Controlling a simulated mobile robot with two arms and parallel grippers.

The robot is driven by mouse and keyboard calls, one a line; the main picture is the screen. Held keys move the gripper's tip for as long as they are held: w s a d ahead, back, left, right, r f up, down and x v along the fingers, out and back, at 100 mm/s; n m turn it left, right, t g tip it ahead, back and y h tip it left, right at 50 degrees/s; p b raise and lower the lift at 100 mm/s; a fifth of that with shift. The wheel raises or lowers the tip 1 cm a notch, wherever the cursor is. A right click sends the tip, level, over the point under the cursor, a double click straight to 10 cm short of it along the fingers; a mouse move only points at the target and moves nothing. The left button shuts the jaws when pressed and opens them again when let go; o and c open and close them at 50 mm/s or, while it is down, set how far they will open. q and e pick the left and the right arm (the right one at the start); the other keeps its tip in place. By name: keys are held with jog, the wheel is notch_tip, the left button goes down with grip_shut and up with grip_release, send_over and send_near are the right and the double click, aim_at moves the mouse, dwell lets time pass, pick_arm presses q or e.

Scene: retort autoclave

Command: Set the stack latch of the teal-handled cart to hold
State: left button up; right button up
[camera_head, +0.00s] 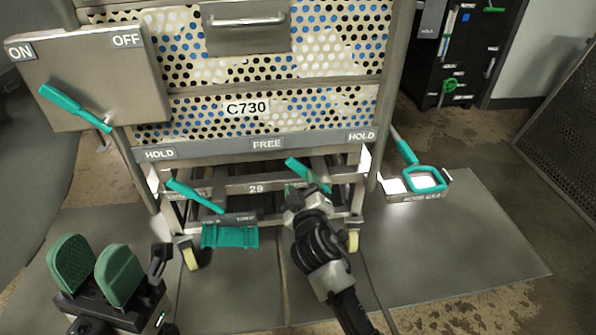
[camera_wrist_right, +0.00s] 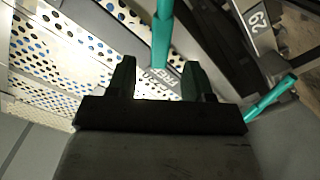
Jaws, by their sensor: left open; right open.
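The cart or stack marked C730 (camera_head: 247,108) fills the upper middle of the head view. A grey strip (camera_head: 225,149) below its perforated panels reads HOLD, FREE, HOLD. Two teal levers stick out under the strip, a right one (camera_head: 305,170) below FREE and a left one (camera_head: 195,196). My right gripper (camera_head: 305,190) is open at the right lever. In the right wrist view a teal bar (camera_wrist_right: 162,40) shows at the gap between its fingertips (camera_wrist_right: 160,75), near the FREE label; contact cannot be told. My left gripper (camera_head: 95,268) is open and empty, low at left.
An ON/OFF box (camera_head: 95,75) with a teal lever (camera_head: 75,107) stands at left. A teal pedal (camera_head: 230,236) sits low in front of the frame marked 29 (camera_head: 256,188). A teal-handled floor device (camera_head: 418,180) lies at right.

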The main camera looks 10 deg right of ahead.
aim_at(299, 170)
jog(key=w+b, duration=0.2)
jog(key=w, duration=0.5)
jog(key=shift+f, duration=0.1)
grip_shut()
